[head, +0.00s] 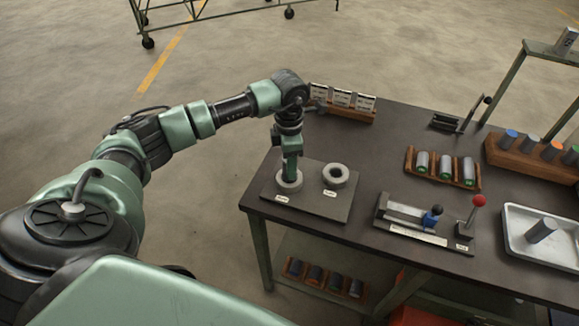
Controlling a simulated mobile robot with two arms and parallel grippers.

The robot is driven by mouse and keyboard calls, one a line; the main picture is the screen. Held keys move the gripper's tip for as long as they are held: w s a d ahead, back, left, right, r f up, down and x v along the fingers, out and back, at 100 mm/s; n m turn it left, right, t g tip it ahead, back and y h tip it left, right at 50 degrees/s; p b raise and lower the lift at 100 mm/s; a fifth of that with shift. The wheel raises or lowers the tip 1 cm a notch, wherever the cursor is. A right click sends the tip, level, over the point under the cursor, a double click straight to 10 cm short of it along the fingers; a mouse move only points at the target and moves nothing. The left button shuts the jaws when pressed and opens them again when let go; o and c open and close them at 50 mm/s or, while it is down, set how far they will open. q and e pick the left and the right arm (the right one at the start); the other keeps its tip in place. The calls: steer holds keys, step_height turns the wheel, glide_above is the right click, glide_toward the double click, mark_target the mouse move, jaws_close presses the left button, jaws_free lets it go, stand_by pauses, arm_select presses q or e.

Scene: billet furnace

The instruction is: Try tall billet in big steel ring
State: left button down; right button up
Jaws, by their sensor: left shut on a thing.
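Two thick grey steel rings sit on a dark plate (312,206) at the table's near left corner. The left ring (288,187) stands under my left gripper (290,175); the right ring (336,175) is empty. Their labels are too small to read. My left gripper points straight down, shut, with its fingertips at the left ring's opening. The billet in it is hidden by the fingers and the ring, so I cannot tell how deep it sits or how tall it is. My right gripper is out of view.
A wooden rack (409,166) holds three grey billets with green ends. Right of the plate stand a slide fixture (405,213) and a red-knobbed lever (479,202). A metal tray (510,240) holds a grey cylinder. A card holder (345,112) stands at the back left.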

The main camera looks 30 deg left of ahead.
arm_select(q)
steer(key=shift+r+p, duration=0.35)
steer(key=shift+r, duration=0.1)
steer(key=shift+r+p, duration=0.3)
steer(key=shift+r, duration=0.45)
steer(key=shift+r+p, duration=0.4)
steer(key=shift+r, duration=0.45)
steer(key=shift+d, duration=0.1)
